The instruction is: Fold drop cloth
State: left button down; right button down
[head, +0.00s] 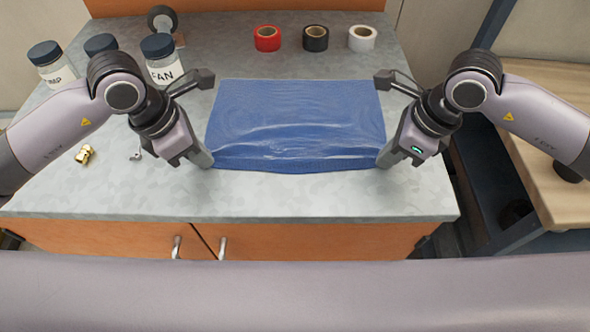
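The blue drop cloth (296,115) lies spread as a rough rectangle on the grey worktop. Wrinkles and small ridges run across its nearer half, and its near edge bows slightly toward me. My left gripper (207,160) is at the cloth's near left corner. My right gripper (386,158) is at the near right corner. Both point down, with their tips at or touching the cloth's edge. The fingers are seen from the side and partly hidden by the hands, so I cannot tell whether they hold cloth.
Red (267,38), black (315,38) and white (361,38) tape rolls stand behind the cloth. Several dark-lidded jars, including one (163,70) beside my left arm, stand at the back left. A brass fitting (86,154) lies left. The worktop's front strip (300,200) is clear.

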pick_arm(q)
jog(key=shift+r, duration=0.1)
pick_arm(e)
jog(key=shift+r, duration=0.15)
